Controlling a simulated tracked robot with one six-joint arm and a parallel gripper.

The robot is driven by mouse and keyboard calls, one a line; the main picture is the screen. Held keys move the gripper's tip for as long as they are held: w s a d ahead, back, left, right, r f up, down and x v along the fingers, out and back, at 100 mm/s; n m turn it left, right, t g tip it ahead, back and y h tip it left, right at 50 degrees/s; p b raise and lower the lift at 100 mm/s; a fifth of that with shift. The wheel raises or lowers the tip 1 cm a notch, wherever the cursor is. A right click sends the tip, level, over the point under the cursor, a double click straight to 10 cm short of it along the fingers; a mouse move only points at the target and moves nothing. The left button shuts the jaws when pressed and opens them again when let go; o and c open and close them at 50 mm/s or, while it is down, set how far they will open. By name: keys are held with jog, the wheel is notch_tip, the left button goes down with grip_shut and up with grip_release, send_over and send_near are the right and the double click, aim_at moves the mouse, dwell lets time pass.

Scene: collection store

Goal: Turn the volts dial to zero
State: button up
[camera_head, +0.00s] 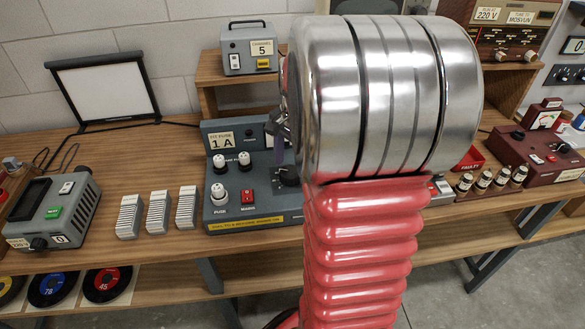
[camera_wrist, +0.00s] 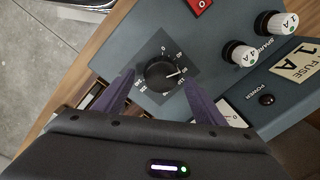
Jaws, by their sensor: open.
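The volts dial is a round black knob (camera_wrist: 160,76) on a dark square plate with small white numbers around it, set in the grey-blue fuse panel (camera_head: 245,212). In the wrist view its white pointer line points to the right; the number it meets is too small to read surely. My gripper (camera_wrist: 159,80) is open, with one purple finger on each side of the knob. Whether the fingers touch it I cannot tell. In the head view my gripper (camera_head: 279,133) is above the dial (camera_head: 288,176), which my arm partly hides.
Fuse holders (camera_head: 220,193) and a red mains switch (camera_head: 247,197) stand on the panel beside the dial. Metal slide stacks (camera_head: 158,212) and a grey device (camera_head: 52,212) are to the left.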

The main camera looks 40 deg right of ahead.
jog(key=shift+f, duration=1)
jog(key=shift+c, duration=0.6)
jog(key=c, duration=0.9)
jog(key=shift+d, duration=0.15)
jog(key=shift+c, duration=0.2)
